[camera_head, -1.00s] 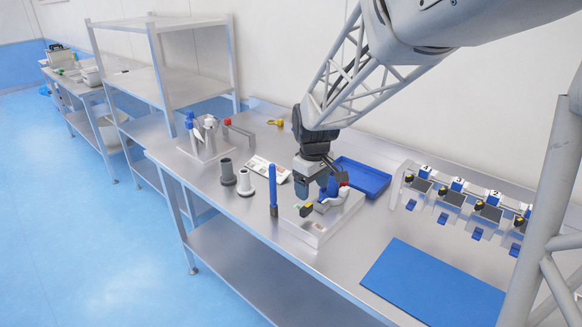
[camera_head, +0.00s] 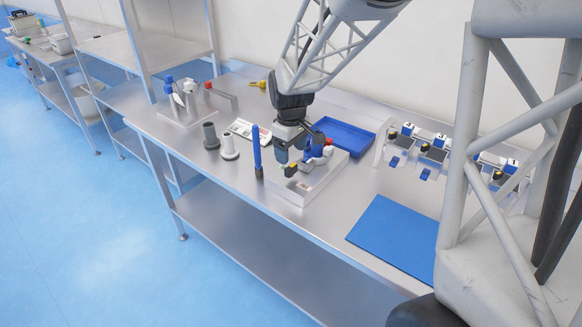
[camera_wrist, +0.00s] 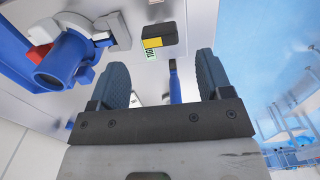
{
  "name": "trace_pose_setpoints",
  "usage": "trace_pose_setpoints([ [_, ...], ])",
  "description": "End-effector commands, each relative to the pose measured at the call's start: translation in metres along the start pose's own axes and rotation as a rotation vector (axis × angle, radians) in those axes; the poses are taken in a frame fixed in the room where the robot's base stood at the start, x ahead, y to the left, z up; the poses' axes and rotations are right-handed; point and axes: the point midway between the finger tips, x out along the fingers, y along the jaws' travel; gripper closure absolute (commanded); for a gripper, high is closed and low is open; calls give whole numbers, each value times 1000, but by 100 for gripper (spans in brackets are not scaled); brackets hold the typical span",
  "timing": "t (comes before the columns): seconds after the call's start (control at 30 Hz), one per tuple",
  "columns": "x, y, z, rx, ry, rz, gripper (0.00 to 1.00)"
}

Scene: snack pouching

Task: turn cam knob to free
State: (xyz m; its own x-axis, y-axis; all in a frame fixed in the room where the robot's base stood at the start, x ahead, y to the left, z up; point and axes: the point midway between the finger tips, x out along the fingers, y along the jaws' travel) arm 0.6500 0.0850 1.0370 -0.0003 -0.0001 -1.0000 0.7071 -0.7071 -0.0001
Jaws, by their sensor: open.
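A black knob with a yellow mark (camera_head: 291,169) sits at the near left of a silver metal block (camera_head: 308,187). The black-and-yellow knob (camera_wrist: 162,40) also shows in the wrist view, ahead of the fingers, beside a small green-and-white label. My gripper (camera_head: 291,153) hangs low over the block, just above and behind the knob. In the wrist view my gripper (camera_wrist: 161,78) is open, with its two dark fingers wide apart and nothing between them. A blue cylindrical fitting with a red part (camera_wrist: 65,60) lies to the left there. Whether a finger touches the knob cannot be told.
An upright blue rod (camera_head: 257,160) stands left of the block. Grey and white spools (camera_head: 229,146) stand further left. A blue tray (camera_head: 343,136) lies behind. A blue mat (camera_head: 395,238) and a row of clamp stations (camera_head: 437,150) are at the right.

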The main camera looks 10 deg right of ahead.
Motion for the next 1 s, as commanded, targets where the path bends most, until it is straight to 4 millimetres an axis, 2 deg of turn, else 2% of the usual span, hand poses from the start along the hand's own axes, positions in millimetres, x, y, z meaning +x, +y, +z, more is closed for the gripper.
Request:
trace_pose_setpoints([
  [0.3,38,0,0,0,-2,-1,28],
  [0.5,56,0,0,0,-1,-1,28],
  [0.97,63,0,0,0,0,0,28],
  [1.0,63,0,0,0,0,0,34],
])
